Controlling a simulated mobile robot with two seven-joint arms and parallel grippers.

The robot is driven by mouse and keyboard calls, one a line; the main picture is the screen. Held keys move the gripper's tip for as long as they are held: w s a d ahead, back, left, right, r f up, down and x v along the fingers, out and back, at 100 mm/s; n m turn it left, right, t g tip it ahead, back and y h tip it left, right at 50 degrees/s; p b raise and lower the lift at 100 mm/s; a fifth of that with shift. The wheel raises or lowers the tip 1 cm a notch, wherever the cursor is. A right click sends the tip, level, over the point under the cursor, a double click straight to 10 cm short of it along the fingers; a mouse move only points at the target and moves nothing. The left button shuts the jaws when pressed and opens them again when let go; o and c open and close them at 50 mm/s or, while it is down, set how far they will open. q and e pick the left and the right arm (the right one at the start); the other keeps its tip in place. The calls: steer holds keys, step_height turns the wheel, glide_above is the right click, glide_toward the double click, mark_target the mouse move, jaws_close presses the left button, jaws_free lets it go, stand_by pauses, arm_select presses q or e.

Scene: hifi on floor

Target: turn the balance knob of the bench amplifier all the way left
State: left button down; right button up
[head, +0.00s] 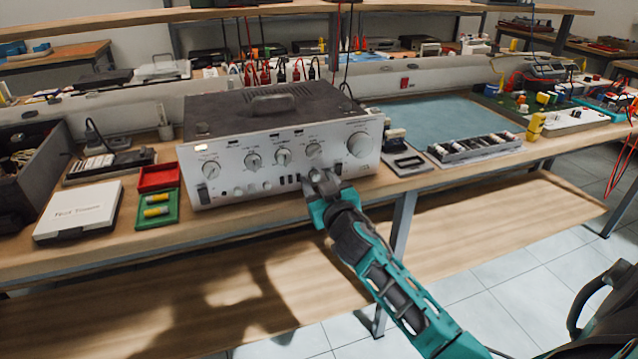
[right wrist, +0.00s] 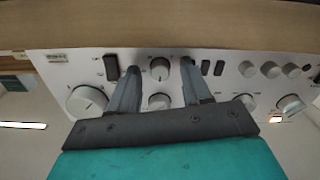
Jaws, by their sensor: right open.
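The bench amplifier (head: 232,150) is a silver-fronted unit with a dark top, standing on the bench. Its front has a row of round knobs, a large knob at the right end, and smaller controls below. My right gripper (head: 316,180) is at the lower right of this front, open. In the right wrist view, where the panel appears upside down, a dark-rimmed knob (right wrist: 159,68) shows between the spread fingertips (right wrist: 159,75), likely the balance knob. I cannot read its label or tell whether the fingers touch it. My left gripper is not in view.
A red tray (head: 158,176) and a green tray (head: 150,216) stand left of the amplifier, beside a white box (head: 78,212). A small scale-like device (head: 408,163) and a dark parts rack (head: 474,148) stand to its right. Cables hang behind it.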

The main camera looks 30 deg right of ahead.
jaws_close()
stand_by(0.5)
